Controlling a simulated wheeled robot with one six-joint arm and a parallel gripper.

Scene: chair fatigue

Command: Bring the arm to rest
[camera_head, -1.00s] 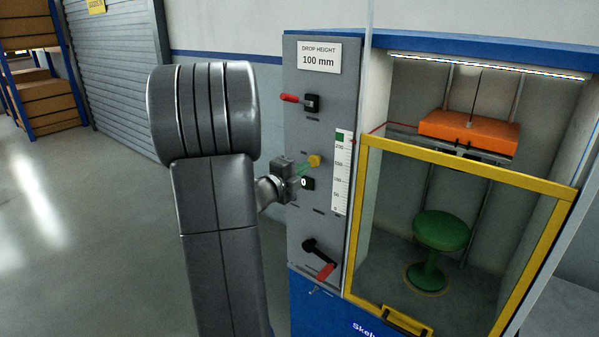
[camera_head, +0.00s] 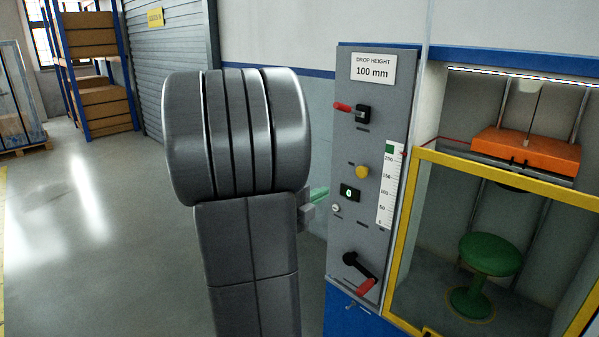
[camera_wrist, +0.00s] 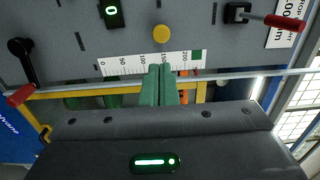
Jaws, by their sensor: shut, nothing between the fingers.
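My arm stands upright in front of the test machine in the head view.
The machine's chamber at right holds a green stool (camera_head: 490,255) under an orange block (camera_head: 525,153), behind a yellow-framed guard (camera_head: 402,235). A shelf with boxes (camera_head: 100,70) and a roller shutter (camera_head: 170,60) stand at back left.

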